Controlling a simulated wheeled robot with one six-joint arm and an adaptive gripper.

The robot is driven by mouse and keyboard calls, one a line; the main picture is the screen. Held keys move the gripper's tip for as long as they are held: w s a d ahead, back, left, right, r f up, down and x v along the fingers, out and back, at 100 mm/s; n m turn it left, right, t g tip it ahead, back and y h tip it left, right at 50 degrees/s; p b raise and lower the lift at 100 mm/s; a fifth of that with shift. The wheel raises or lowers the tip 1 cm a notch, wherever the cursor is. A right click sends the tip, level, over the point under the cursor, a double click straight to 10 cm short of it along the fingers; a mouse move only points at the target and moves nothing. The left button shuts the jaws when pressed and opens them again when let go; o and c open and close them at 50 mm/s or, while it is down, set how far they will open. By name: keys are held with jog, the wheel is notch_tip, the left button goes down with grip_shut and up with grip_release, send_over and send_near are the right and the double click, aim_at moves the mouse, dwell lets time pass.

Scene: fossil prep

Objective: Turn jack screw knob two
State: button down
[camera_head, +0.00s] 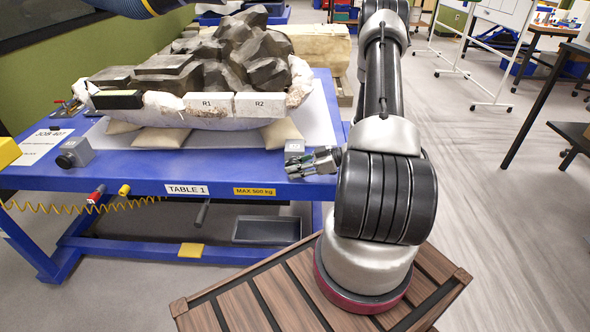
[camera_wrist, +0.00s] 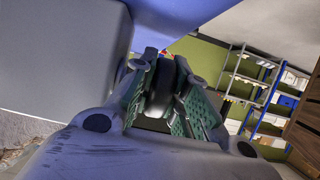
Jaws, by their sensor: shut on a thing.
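A grey jack block (camera_head: 294,146) stands at the front right corner of the blue table, below the fossil block. My gripper (camera_head: 298,167) is at the front of this jack, with its fingers pointing left. In the wrist view the green-padded fingers of my gripper (camera_wrist: 167,85) are shut on a dark knob (camera_wrist: 163,88), which is largely hidden between them. The knob's number cannot be read. A second grey jack (camera_head: 76,152) with a dark round knob (camera_head: 65,161) stands at the table's front left.
A large fossil block (camera_head: 205,112) in a white jacket, marked R1 and R2, rests on sandbags (camera_head: 160,137) on the blue table (camera_head: 235,178). A yellow coiled hose (camera_head: 80,207) hangs at the front left. The floor at right is largely open.

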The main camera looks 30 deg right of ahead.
jog(key=c, duration=1.7)
grip_release()
jog(key=v, duration=0.7)
jog(key=shift+s+d, duration=0.1)
jog(key=shift+d, duration=0.15)
